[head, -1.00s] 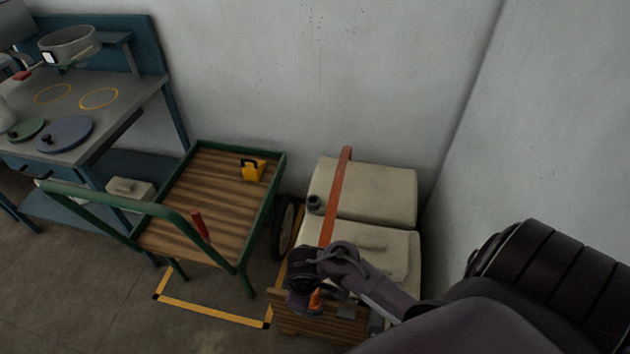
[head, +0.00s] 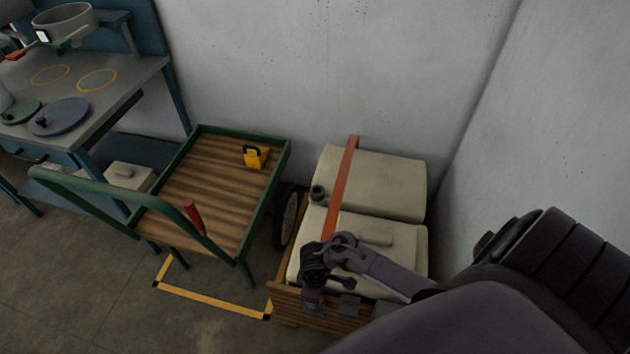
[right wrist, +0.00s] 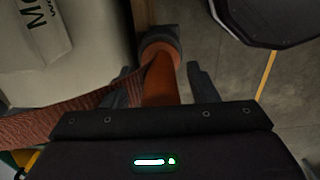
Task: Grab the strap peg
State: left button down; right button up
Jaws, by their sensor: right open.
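The strap peg (right wrist: 160,80) is orange with a rounded end and shows in the right wrist view between the two fingers of my right gripper (right wrist: 165,84). The fingers are open, one on each side of the peg; I cannot tell whether either touches it. The red-brown strap (right wrist: 85,110) runs to the peg from the left. In the head view the strap (head: 340,185) crosses two beige containers (head: 372,182), and my right gripper (head: 312,298) is at their front left, hiding the peg. My left gripper is not in view.
The containers stand by a wooden crate side (head: 320,315) in the wall corner. Left of them is a green cart (head: 270,205) with a yellow block (head: 256,157) and a red grip (head: 194,217). A blue bench (head: 110,100) is at far left. Floor in front is clear.

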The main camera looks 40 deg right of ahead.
jog(key=c, duration=1.1)
jog(key=shift+r, duration=0.15)
